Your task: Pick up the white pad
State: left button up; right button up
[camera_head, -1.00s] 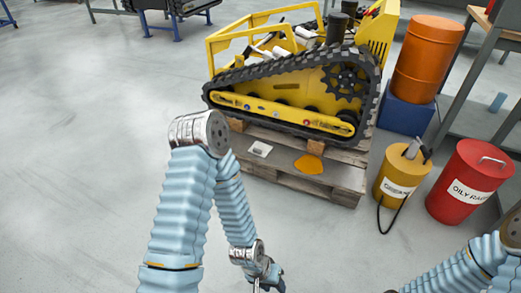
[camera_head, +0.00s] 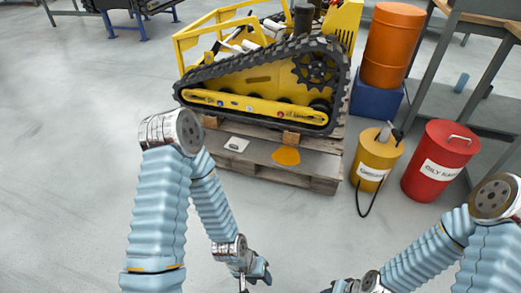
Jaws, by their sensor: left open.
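The white pad (camera_head: 237,144) lies flat on the wooden pallet (camera_head: 262,172), near its left front part, beside the yellow tracked carrier. It looks small and square with a darker mark on it. My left gripper (camera_head: 256,284) is low in the picture, in front of the pallet and well apart from the pad, with nothing seen in it. It is open, its fingertips close to the bottom edge. My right gripper (camera_head: 334,289) shows only in part at the bottom edge, and its jaws cannot be made out.
The yellow tracked carrier (camera_head: 262,108) stands on the pallet behind the pad. An orange patch (camera_head: 286,156) lies right of the pad. A yellow can (camera_head: 376,160) with a hose and a red oily-rags bin (camera_head: 440,163) stand at the right. The floor at left is clear.

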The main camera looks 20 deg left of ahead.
aim_at(237, 143)
jog(key=i+j, duration=0.3)
jog(key=j, duration=0.15)
jog(key=i+j, duration=0.35)
jog(key=j, duration=0.15)
jog(key=i+j, duration=0.3)
jog(key=j, duration=0.15)
jog(key=i+j, duration=0.3)
jog(key=j, duration=0.15)
jog(key=i+j, duration=0.35)
jog(key=j, duration=0.15)
